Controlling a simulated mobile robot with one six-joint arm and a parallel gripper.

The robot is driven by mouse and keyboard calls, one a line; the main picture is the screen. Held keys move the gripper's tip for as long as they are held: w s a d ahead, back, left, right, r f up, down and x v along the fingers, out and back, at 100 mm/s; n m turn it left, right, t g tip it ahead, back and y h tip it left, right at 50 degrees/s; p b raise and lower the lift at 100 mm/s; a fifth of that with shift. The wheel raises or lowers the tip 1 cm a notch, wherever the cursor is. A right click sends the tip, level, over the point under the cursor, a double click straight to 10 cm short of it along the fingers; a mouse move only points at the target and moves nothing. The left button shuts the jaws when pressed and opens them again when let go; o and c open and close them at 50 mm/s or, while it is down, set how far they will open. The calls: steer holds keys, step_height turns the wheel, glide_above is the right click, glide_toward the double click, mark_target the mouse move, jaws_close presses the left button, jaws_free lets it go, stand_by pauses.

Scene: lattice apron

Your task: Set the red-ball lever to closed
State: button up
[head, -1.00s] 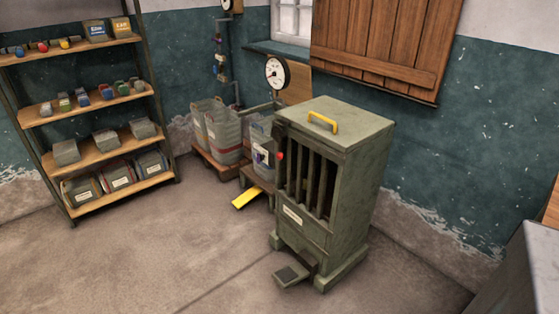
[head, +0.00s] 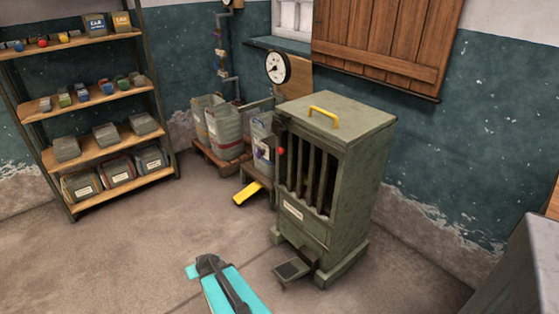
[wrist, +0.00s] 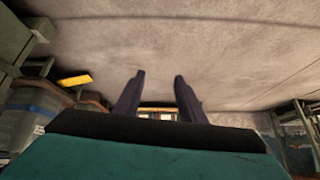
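The red ball (head: 281,151) of the lever sits at the upper left front edge of a green metal cabinet (head: 345,190) with vertical bars in the head view. The lever's arm is too small to make out, so its setting cannot be told. My teal arm (head: 232,290) shows at the bottom of the head view, low in front of the cabinet and apart from it. My gripper (wrist: 159,80) shows in the wrist view as two dark fingers, spread apart with nothing between them. The red ball does not show in the wrist view.
A foot pedal (head: 292,270) juts from the cabinet's base. A yellow plate (head: 247,194) and grey bins (head: 225,128) stand left of it. A loaded shelf (head: 105,150) stands at the left wall. A grey block (head: 520,275) is at lower right. Floor between is clear.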

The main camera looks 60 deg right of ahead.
steer(key=w+d+r+m+t+h, duration=0.1)
steer(key=d+r+h, duration=0.1)
steer(key=d+r, duration=0.35)
steer(key=w+d+r+m+t+h, duration=0.1)
steer(key=d+r+h, duration=0.15)
steer(key=d, duration=0.65)
steer(key=m+h+b, duration=0.1)
steer(key=m+h, duration=0.4)
steer(key=h, duration=0.4)
glide_toward(280, 153)
steer(key=v, duration=0.4)
steer(key=shift+w+a+r+g, duration=0.1)
steer(key=shift+w+r+g, duration=0.1)
steer(key=shift+w+g, duration=0.1)
steer(key=shift+w, duration=0.15)
steer(key=shift+p+x, duration=0.8)
steer(key=shift+x, duration=6.05)
